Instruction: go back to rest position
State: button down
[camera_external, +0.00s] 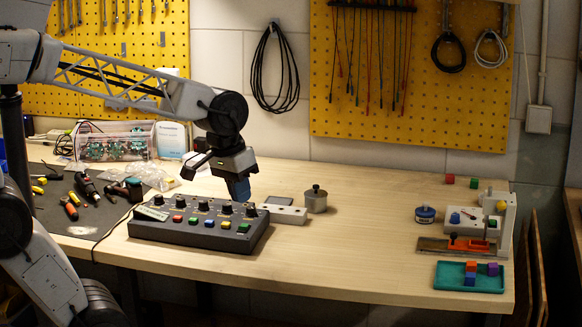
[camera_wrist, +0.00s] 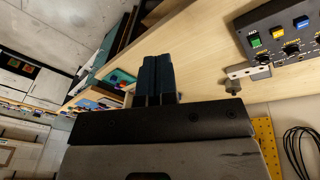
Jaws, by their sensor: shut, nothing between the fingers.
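My gripper (camera_external: 240,190) hangs in the external view just above the back right corner of a black control panel (camera_external: 190,236) with knobs and coloured buttons. Its fingers are shut with nothing between them. I cannot tell whether the fingertips touch anything. In the wrist view the two dark blue fingers (camera_wrist: 157,82) lie side by side. The panel (camera_wrist: 280,35) shows at the upper right there, apart from the fingers.
A light bar (camera_external: 285,213) and a metal pot with a knob (camera_external: 316,199) stand right of the panel. A blue tin (camera_external: 426,214), a fixture (camera_external: 470,220) and a teal tray with blocks (camera_external: 450,282) stand at right. Tools lie on a dark mat (camera_external: 65,238). The middle bench is clear.

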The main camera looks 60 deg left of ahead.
jog(key=s+f+m+y, duration=0.1)
jog(key=s+f+m, duration=0.1)
jog(key=s, duration=0.5)
jog(key=shift+a+m+t, duration=0.3)
jog(key=shift+a+m, duration=0.1)
jog(key=shift+a, duration=0.05)
dwell(0.7)
